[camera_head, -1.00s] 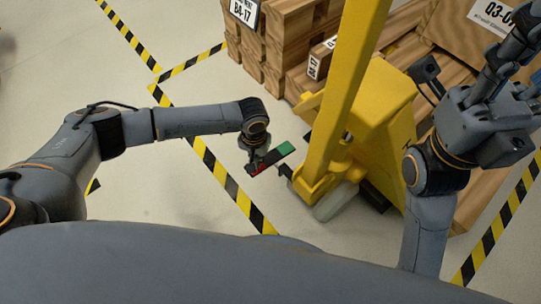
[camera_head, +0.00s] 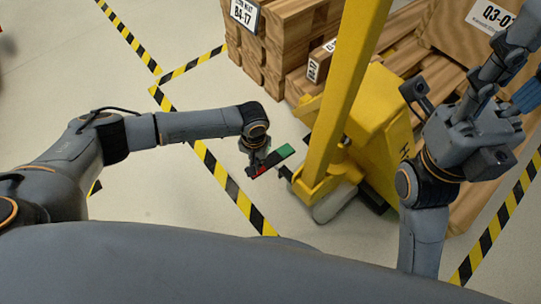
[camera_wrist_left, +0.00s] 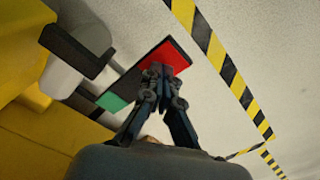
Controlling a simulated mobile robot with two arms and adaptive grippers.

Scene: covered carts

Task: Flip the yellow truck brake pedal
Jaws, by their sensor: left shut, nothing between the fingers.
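The yellow truck (camera_head: 385,125) stands right of centre, with its tall yellow mast rising through the head view. Its brake pedal (camera_head: 284,152) sticks out at the lower left, a flat dark bar with a green end and a red end. In the left wrist view the pedal (camera_wrist_left: 172,56) shows its red end by my fingertips and its green end nearer the truck. My left gripper (camera_head: 258,165) is shut and empty, right at the red end; whether it touches is not clear.
Wooden crates (camera_head: 283,40) with white labels stand behind the truck, and a wooden pallet with boxes lies to its right. Yellow-black floor tape (camera_head: 222,180) runs past the pedal's left side. The floor left of the tape is clear.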

